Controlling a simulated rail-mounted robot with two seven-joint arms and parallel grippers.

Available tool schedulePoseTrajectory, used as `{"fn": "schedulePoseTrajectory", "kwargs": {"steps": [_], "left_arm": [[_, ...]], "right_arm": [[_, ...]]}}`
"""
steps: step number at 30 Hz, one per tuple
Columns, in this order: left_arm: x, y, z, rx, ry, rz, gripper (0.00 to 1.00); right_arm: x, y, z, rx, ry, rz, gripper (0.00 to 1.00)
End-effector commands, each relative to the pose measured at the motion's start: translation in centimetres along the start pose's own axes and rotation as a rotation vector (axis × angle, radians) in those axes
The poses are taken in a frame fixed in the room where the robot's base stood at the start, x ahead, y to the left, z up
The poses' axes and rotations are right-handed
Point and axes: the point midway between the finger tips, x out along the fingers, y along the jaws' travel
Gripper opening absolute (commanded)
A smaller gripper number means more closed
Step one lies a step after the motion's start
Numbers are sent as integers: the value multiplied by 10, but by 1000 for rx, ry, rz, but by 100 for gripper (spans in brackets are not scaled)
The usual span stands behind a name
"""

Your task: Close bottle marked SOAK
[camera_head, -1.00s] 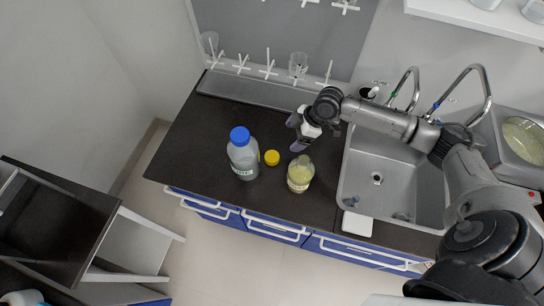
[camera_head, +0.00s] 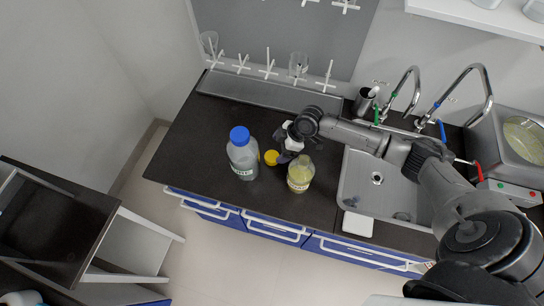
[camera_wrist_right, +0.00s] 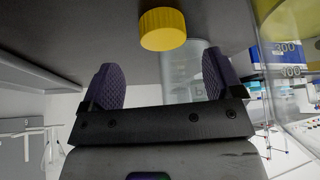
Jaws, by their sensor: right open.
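An open clear bottle (camera_head: 299,179) with yellow liquid and a pale label stands upright on the dark counter. I cannot read its label for certain. A yellow cap (camera_head: 271,157) lies on the counter to its left, apart from it. My right gripper (camera_head: 284,157) is low beside the cap, just right of it, open and empty. In the right wrist view the cap (camera_wrist_right: 162,29) is ahead of the gap between the open fingers (camera_wrist_right: 160,78), not between them. The bottle with yellow contents (camera_wrist_right: 290,35) is close on that view's right side. My left gripper is not in view.
A larger clear bottle (camera_head: 243,162) with a blue cap stands left of the yellow cap. A metal sink (camera_head: 375,192) with taps is at the right, and a peg rack (camera_head: 270,40) with glassware is behind. The counter's left part is clear.

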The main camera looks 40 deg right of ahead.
Motion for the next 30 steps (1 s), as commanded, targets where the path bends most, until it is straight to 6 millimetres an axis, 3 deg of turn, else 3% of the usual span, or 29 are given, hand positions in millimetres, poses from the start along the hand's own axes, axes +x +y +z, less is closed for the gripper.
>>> {"fn": "schedulePoseTrajectory", "kwargs": {"steps": [4, 15, 28, 30], "left_arm": [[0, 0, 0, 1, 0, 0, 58], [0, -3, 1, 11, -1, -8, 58], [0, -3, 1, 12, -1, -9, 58], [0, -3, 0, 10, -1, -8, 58]], "right_arm": [[6, -1, 0, 1, 0, -1, 86], [48, -4, 0, 2, 0, -1, 86], [52, -4, 0, 0, 0, 0, 86], [52, -4, 0, 0, -1, 0, 80]]}}
